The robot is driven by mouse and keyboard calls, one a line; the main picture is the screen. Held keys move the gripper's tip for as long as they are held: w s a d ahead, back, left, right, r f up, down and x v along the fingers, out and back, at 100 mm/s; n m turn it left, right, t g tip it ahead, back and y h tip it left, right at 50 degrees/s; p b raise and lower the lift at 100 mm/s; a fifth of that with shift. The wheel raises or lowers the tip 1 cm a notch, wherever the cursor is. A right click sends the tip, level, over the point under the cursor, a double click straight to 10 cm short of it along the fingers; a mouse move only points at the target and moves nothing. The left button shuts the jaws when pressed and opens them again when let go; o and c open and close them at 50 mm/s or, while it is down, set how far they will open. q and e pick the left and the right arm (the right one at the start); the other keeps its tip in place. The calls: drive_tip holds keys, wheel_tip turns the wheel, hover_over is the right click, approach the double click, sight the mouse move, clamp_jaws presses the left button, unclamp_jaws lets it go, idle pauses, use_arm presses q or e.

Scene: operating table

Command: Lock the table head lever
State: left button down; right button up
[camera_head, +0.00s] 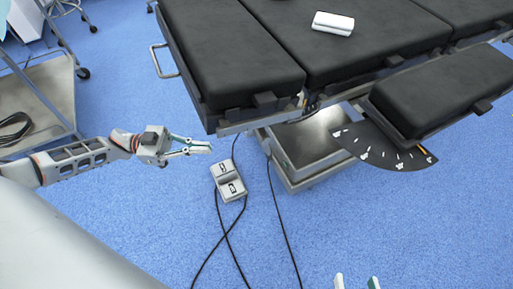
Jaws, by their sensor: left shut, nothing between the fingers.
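The operating table (226,50) has black padded sections and fills the upper part of the head view. A bent metal loop (156,62) sticks out from its left side; I cannot tell whether this is the head lever. Small metal fittings (300,98) show under the pad's lower right corner, partly hidden. My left gripper (205,147) is shut and empty, left of the table's near corner and apart from it in the picture, pointing right. Of my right gripper (357,283) only two separated fingertips show at the bottom edge, so it is open, far from the table pads.
A grey foot pedal (229,181) with black cables lies on the blue floor. The table base (305,145) stands beside it. A side pad (440,90) with a dark marked dial plate (385,148) juts out right. A white device (333,22) lies on the table. A metal cart (62,85) stands left.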

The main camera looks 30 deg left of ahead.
use_arm(q)
approach(265, 144)
drive_tip(key=w+d+f, duration=0.3)
drive_tip(key=d+f, duration=0.1)
drive_tip(key=d, duration=0.2)
drive_tip(key=shift+w+d+f, duration=0.1)
drive_tip(key=shift+w, duration=0.15)
use_arm(e)
drive_tip(key=shift+d+f, duration=0.1)
drive_tip(key=shift+d, duration=0.05)
